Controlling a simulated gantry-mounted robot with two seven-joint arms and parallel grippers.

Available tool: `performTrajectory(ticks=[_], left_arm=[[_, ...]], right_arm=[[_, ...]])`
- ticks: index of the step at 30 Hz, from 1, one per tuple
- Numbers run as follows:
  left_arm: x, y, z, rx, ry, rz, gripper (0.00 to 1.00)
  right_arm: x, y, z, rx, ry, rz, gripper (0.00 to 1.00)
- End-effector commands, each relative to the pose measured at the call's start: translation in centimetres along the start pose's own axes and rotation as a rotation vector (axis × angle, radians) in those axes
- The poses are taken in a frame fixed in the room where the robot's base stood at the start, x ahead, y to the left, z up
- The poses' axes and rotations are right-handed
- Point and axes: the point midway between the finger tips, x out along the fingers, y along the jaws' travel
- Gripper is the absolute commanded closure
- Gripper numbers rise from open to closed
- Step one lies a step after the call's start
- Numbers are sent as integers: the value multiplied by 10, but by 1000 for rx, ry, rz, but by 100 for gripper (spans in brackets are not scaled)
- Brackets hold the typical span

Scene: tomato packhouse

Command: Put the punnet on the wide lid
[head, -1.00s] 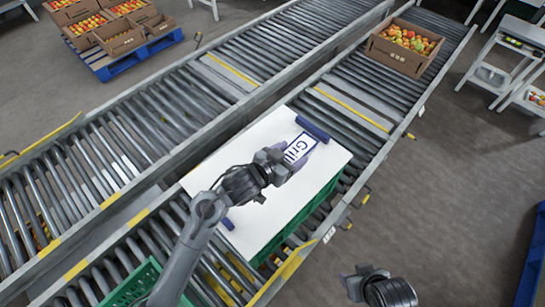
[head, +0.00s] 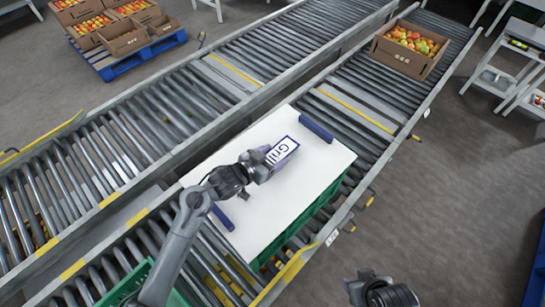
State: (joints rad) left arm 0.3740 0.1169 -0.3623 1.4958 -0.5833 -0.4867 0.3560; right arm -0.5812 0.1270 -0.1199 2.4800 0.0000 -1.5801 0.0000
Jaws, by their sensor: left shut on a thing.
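The wide lid (head: 310,190) is a white board with a blue bar at each end, lying on a green crate (head: 328,200) on the near conveyor. The punnet (head: 283,151), with a blue-edged white label reading "Gril", is over the middle of the lid's far part. My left gripper (head: 268,162) is shut on it from the left side and hides part of it. I cannot tell whether the punnet touches the lid or is just above it. My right gripper (head: 362,288) is at the bottom right, away from the lid; its finger opening is unclear.
Roller conveyors (head: 185,105) run diagonally across the view. A cardboard box of tomatoes (head: 398,60) stands farther up the near conveyor. Another green crate (head: 122,288) is at the bottom left. Stacked produce boxes sit on a blue pallet (head: 135,63) at the far left.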

Motion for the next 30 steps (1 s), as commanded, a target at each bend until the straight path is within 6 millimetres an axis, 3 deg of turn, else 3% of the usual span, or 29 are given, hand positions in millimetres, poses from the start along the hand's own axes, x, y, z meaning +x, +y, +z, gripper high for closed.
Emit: performTrajectory(ticks=[11,12,16,27,30], left_arm=[[1,0,2,1,1,-1,67],[1,0,3,1,0,-1,28],[1,0,2,1,0,-1,8],[0,0,-1,1,1,-1,7],[-8,-1,-1,2,0,-1,7]], right_arm=[[0,-1,-1,4,2,-3,49],[0,-1,-1,5,2,-4,49],[0,-2,-1,8,3,-6,49],[-1,-2,-2,10,3,-8,49],[-4,-2,-2,9,3,-7,49]])
